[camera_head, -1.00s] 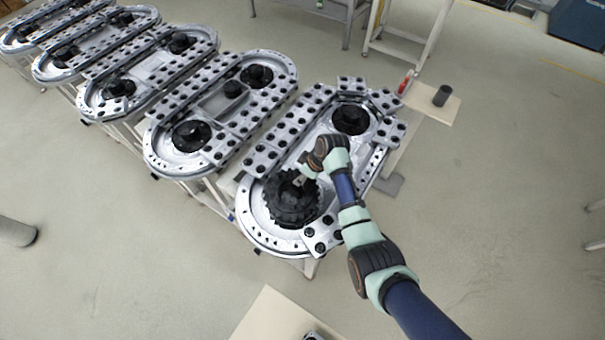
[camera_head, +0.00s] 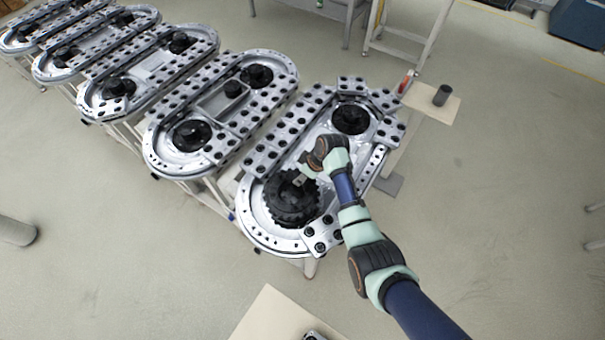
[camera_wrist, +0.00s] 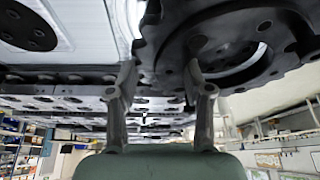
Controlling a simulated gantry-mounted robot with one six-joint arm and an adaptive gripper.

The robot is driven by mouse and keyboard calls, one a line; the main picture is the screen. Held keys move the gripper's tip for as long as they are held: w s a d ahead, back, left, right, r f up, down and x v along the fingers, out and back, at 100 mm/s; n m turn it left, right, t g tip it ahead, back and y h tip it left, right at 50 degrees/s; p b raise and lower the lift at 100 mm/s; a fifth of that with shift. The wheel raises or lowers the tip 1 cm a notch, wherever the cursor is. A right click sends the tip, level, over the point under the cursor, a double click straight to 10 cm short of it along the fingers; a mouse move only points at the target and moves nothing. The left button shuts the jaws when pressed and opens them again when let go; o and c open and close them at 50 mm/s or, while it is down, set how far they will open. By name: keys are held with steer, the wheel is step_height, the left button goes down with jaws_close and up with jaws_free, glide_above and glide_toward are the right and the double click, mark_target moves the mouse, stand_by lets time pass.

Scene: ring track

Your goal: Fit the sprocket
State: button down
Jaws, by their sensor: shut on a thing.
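The sprocket (camera_head: 288,205) is a large black toothed wheel at the near end of the closest ring track (camera_head: 262,238). It lies over the round seat there and hides it; I cannot tell whether it is fully seated. My gripper (camera_head: 300,180) is at the sprocket's upper middle, shut on it. In the wrist view the sprocket (camera_wrist: 275,60) fills the upper right, with its teeth and a central opening showing. There the two fingers of my gripper (camera_wrist: 160,85) stand apart, reaching to the sprocket's near part. The exact contact is hard to see.
A black hub (camera_head: 350,119) sits at the track's far end. Plates with black studs (camera_head: 292,117) line its sides. Several similar tracks (camera_head: 192,136) stand in a row to the left. A dark cylinder (camera_head: 442,95) stands on a board at upper right. Open floor lies to the right.

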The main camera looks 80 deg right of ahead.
steer(key=shift+f+b, duration=0.35)
steer(key=shift+f, duration=0.05)
stand_by(0.4)
steer(key=shift+r, duration=0.2)
steer(key=shift+r+p, duration=0.35)
steer(key=shift+p, duration=0.2)
steer(key=shift+w, duration=0.1)
stand_by(1.3)
steer(key=shift+f, duration=0.55)
steer(key=shift+r, duration=0.2)
steer(key=shift+r+p, duration=0.35)
steer(key=shift+d, duration=0.1)
stand_by(1.6)
